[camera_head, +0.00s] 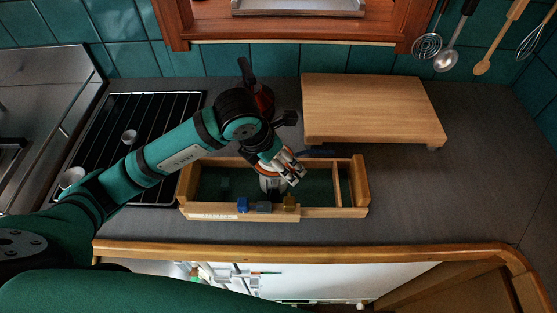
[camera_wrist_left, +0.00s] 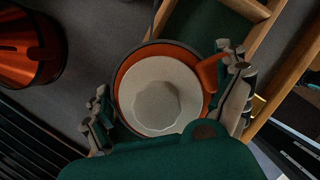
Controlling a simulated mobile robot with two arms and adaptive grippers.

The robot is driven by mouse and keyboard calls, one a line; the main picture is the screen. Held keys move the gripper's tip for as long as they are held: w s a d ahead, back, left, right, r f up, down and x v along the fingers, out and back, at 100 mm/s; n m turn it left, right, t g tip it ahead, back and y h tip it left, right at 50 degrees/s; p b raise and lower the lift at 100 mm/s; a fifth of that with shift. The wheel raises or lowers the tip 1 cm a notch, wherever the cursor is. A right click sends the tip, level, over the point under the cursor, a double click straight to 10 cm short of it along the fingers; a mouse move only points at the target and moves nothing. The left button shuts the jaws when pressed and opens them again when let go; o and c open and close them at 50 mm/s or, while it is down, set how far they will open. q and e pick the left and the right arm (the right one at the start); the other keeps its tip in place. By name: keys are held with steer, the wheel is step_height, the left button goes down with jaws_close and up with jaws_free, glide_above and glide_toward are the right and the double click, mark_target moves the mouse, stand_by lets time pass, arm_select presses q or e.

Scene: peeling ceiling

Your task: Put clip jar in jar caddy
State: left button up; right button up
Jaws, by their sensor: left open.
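The jar caddy (camera_head: 345,212) is a long, low wooden box with a dark green inside and a divider near its right end. The clip jar (camera_head: 268,185) stands in its large compartment, partly hidden by my left gripper (camera_head: 285,168). In the left wrist view the clip jar (camera_wrist_left: 160,93) shows from above, with a pale lid, an orange ring and an orange clip on its right. The fingers of my left gripper (camera_wrist_left: 168,108) are apart, on either side of the jar. I cannot tell whether they touch it. My right gripper is not in view.
A raised wooden board (camera_head: 372,108) stands behind the caddy. A red object (camera_head: 262,98), partly hidden by my arm, stands behind it. A black-grated hob (camera_head: 110,125) with small pale cups is at left. The grey counter (camera_head: 440,200) is clear at right.

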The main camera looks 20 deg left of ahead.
arm_select(q)
steer(key=b+v, duration=0.1)
steer(key=v, duration=0.9)
steer(key=shift+s+r, duration=0.1)
steer(key=shift+s, duration=0.05)
stand_by(0.9)
